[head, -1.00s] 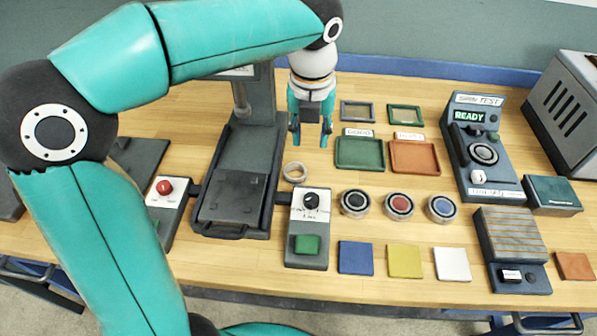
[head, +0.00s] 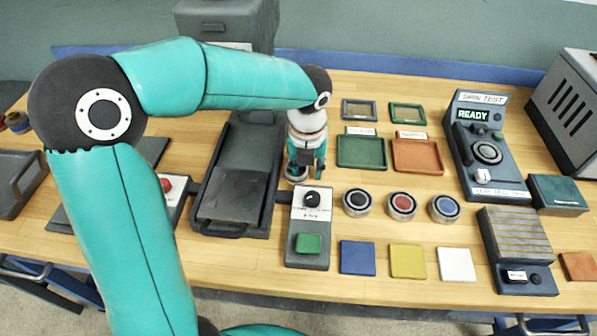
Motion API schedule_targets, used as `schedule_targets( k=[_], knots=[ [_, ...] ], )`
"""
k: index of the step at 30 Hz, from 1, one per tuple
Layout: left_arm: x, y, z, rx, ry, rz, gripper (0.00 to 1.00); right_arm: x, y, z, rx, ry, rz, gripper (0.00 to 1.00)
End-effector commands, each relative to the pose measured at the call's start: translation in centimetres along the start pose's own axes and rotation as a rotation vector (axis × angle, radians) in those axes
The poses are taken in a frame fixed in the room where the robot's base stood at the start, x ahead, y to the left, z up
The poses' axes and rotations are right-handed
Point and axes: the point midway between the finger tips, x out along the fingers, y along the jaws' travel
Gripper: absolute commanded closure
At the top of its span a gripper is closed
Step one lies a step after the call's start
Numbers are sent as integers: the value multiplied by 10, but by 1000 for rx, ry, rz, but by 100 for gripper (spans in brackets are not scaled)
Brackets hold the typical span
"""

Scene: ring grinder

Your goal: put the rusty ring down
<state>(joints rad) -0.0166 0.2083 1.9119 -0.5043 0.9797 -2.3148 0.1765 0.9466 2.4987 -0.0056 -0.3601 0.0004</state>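A small grey metal ring (head: 295,174) lies on the bench just right of the grinder's dark bed; I cannot make out rust on it at this size. My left gripper (head: 306,174) points down at the ring, low over the bench. Its fingers stand apart and partly hide the ring, which shows mostly by the left finger. I cannot tell whether a finger touches it. My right gripper is not in view.
The grinder (head: 236,180) is close on the left, and a control box with a green button (head: 308,243) is in front. Green (head: 362,166) and orange (head: 417,171) trays lie to the right. Black-, red- and blue-centred round holders (head: 357,214) stand nearby.

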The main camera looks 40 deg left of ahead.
Motion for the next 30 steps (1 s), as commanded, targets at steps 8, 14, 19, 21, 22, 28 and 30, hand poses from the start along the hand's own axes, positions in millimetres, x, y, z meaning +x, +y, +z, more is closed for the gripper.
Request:
schedule_targets(
  k=[8,14,19,21,22,28,30],
  knots=[
    [0,0,0,0,-1,0,76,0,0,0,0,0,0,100],
    [0,0,0,0,-1,0,100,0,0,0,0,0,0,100],
    [0,0,0,0,-1,-1,100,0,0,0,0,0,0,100],
    [0,0,0,0,-1,-1,100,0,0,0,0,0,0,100],
    [0,0,0,1,-1,-1,100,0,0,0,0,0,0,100],
    [-8,-1,2,0,-3,-1,100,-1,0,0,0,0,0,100],
    [-17,-1,3,1,-4,-2,100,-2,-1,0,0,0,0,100]
  ],
)
